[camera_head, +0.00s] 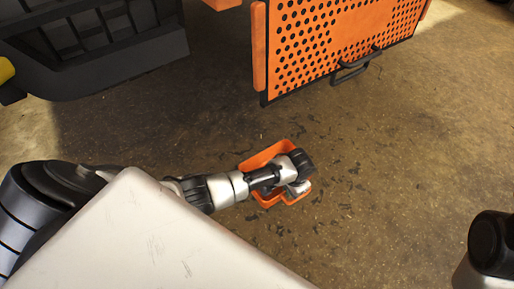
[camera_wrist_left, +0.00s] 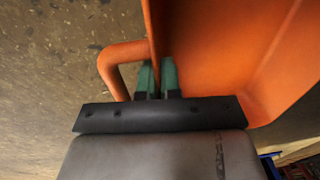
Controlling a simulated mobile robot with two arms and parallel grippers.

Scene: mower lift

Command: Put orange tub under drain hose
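The orange tub (camera_head: 258,159) is in the middle of the head view, over the brown floor, partly hidden by my left wrist. I cannot tell whether it rests on the floor or hangs just above it. My left gripper (camera_wrist_left: 157,72) has green fingertips, one on each side of the tub's thin wall, beside a looped orange handle. It looks shut on that wall. In the left wrist view the tub (camera_wrist_left: 215,50) fills the upper right. In the head view the fingertips are hidden behind the wrist. My right gripper is out of view. I see no drain hose.
An orange perforated panel (camera_head: 335,45) with a black handle (camera_head: 356,66) stands at the top. A dark grey slatted body (camera_head: 95,45) is at the upper left. Stained bare floor (camera_head: 400,150) lies between the tub and the panel and to the right.

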